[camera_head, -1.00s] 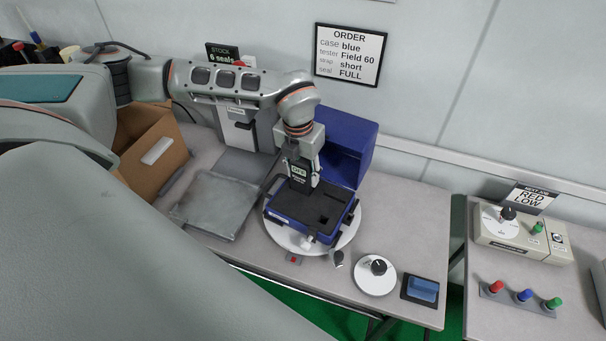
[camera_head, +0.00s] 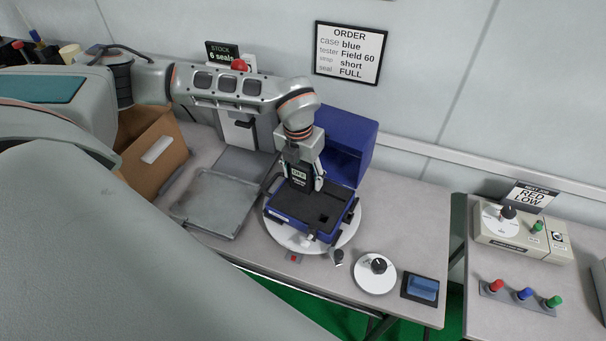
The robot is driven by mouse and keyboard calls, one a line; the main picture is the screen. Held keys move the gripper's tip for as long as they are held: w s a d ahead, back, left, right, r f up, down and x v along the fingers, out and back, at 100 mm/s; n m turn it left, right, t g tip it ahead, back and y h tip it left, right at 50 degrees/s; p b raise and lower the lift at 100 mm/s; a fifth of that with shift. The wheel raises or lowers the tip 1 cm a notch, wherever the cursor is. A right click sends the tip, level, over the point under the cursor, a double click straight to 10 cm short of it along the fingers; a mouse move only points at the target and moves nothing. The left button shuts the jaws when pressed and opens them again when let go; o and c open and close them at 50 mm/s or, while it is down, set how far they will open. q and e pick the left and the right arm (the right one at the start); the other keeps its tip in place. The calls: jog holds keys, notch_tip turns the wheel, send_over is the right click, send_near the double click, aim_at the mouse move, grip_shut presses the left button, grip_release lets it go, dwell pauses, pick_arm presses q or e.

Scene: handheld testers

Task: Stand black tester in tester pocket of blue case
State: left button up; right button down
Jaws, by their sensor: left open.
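The open blue case (camera_head: 350,217) sits on a white round plate (camera_head: 352,235), its lid (camera_head: 349,140) raised at the back. Dark foam (camera_head: 312,206) with cut-outs fills its base. The black tester (camera_head: 299,184) stands upright at the back left of the foam, with a small light label near its top. Its lower end meets the foam, but how deep it sits is hidden. My left gripper (camera_head: 305,178) points down from above with open fingers around the tester. The right finger shows at the tester's right side; the left one is hard to make out. My right gripper is not in view.
A grey tray (camera_head: 213,202) and a cardboard box (camera_head: 138,132) lie left of the case. A white dial (camera_head: 375,283) and a small blue-screen device (camera_head: 422,288) are at front right. An order sign (camera_head: 349,54) hangs behind. A second table at right holds a control box (camera_head: 521,238).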

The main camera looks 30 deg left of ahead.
pick_arm(q)
jog(key=shift+r, duration=0.35)
jog(key=r, duration=0.3)
jog(key=s+r, duration=0.1)
jog(key=r, duration=0.7)
jog(key=shift+s+d+r+b, duration=0.1)
jog(key=shift+s+r+b, duration=0.15)
jog(key=shift+b, duration=0.15)
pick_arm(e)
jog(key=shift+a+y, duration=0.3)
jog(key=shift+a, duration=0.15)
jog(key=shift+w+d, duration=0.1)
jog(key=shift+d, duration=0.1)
